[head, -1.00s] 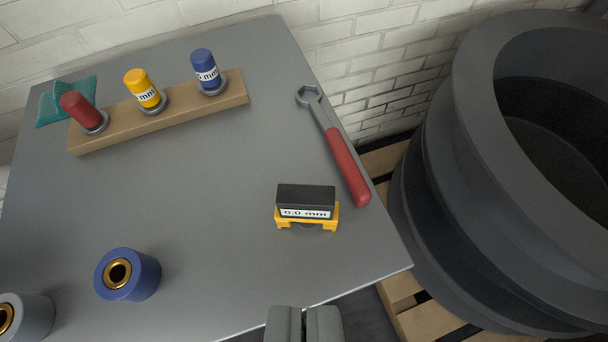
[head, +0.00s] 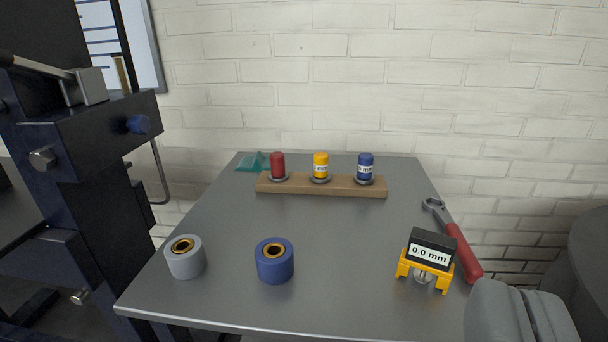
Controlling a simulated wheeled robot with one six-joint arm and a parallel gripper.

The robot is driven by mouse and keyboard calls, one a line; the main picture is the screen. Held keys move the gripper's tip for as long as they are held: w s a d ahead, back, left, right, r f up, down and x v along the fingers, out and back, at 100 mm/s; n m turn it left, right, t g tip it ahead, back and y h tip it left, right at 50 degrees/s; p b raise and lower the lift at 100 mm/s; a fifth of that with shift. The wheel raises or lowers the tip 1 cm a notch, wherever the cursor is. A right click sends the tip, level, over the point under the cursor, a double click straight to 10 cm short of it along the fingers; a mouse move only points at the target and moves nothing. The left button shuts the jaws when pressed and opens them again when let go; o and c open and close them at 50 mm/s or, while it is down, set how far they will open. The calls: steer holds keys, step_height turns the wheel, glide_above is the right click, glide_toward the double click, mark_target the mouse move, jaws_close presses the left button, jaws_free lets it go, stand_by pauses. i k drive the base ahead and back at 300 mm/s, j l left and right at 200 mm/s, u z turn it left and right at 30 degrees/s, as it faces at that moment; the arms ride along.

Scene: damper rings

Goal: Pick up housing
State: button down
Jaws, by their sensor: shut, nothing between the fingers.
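No object in view is labelled as the housing. Two short cylinders with brass-lined bores stand upright near the table's front: a grey one (head: 185,262) at the left and a blue one (head: 274,265) to its right. I cannot tell which, if either, is the housing. My gripper (head: 522,300) shows at the bottom right corner, shut and empty. It is well to the right of both cylinders, and in the picture it lies beside the gauge and wrench.
A gauge reading 0.0 mm (head: 430,253) sits on a yellow stand. A red-handled wrench (head: 455,244) lies at the right edge. A wooden block (head: 330,187) holds red, yellow and blue pegs at the back. A dark press frame (head: 75,190) stands left. The table's middle is clear.

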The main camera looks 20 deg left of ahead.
mark_target(188, 265)
steer(key=k+l+u, duration=0.15)
steer(key=u, duration=0.2)
steer(key=k+u, duration=0.2)
steer(key=u, duration=0.15)
steer(key=k+u, duration=0.2)
steer(key=u, duration=0.15)
